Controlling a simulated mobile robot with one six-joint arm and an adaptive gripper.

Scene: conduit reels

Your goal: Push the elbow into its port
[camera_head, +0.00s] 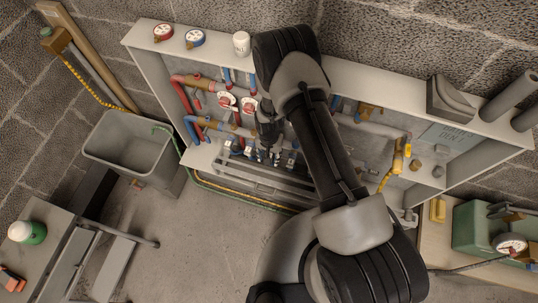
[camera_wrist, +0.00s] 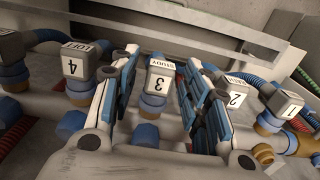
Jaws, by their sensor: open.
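In the wrist view, grey elbow-like fittings with white number labels stand in a row on brass and blue collars. The one marked 3 STUDY (camera_wrist: 160,78) is between my gripper's fingers, upright on its collar. The fitting marked 4 LOFT (camera_wrist: 82,62) is left of the fingers. The fittings marked 2 (camera_wrist: 232,98) and 1 (camera_wrist: 282,105) are to the right. My gripper (camera_wrist: 160,95) is open, one finger on each side of fitting 3, with gaps visible. In the head view my gripper (camera_head: 268,150) is over the manifold row, mostly hidden by my arm.
Around the row is an open white cabinet (camera_head: 145,65) with red and blue pipes and valves. A grey basin (camera_head: 130,118) stands left. A bench with a green-white jar (camera_head: 27,232) is lower left, and a green case (camera_head: 480,230) is lower right. The floor between is mostly clear.

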